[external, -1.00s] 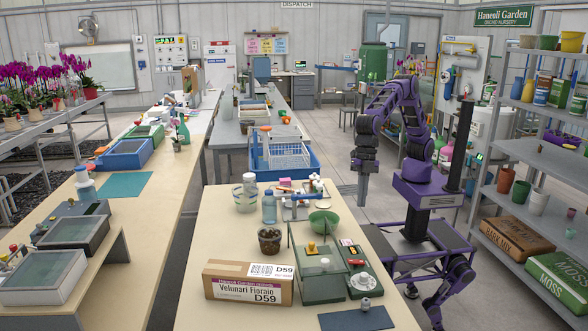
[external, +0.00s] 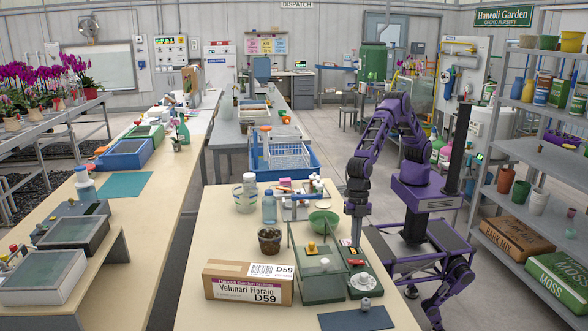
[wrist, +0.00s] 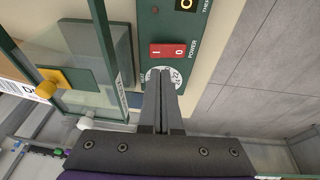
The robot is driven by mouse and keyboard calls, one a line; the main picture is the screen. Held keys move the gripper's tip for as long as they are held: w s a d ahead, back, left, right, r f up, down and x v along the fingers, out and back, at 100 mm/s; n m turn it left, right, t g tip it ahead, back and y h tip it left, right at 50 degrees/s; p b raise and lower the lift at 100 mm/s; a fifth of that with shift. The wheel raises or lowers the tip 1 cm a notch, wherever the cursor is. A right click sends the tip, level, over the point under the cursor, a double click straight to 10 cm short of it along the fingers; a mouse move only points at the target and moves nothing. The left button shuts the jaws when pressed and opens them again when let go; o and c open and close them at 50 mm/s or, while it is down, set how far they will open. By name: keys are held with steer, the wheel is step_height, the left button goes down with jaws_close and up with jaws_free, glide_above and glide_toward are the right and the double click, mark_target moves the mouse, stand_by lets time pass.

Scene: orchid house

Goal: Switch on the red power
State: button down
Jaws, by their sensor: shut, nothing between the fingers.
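The red power switch (wrist: 168,51) shows in the wrist view as a rocker marked I and 0, with POWER beside it. It sits on a dark green control panel (wrist: 150,30). My gripper (wrist: 162,74) is shut and empty, its fingertips just below the switch in that view, covering part of a round white numbered dial (wrist: 150,75). I cannot tell whether the tips touch the panel. In the external view my gripper (external: 355,242) points down at the far end of the green machine's control strip, right of its clear-lidded box (external: 322,281).
The box's yellow knob (wrist: 54,82) stands left of the panel in the wrist view. A cardboard box labelled D59 (external: 235,285), a green bowl (external: 323,221) and a dark mat (external: 350,319) share the bench. Floor lies to the right of the bench.

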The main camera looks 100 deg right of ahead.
mark_target(352, 261)
steer(key=shift+w+a+f, duration=0.1)
steer(key=shift+w+f, duration=0.15)
steer(key=shift+f, duration=0.9)
steer(key=shift+w+f, duration=0.2)
steer(key=shift+f, duration=0.9)
steer(key=shift+w+f+g+p, duration=0.3)
steer(key=shift+f+g, duration=0.1)
steer(key=shift+g, duration=0.1)
steer(key=shift+s, duration=0.2)
steer(key=shift+s+r, duration=0.25)
steer(key=shift+s, duration=0.4)
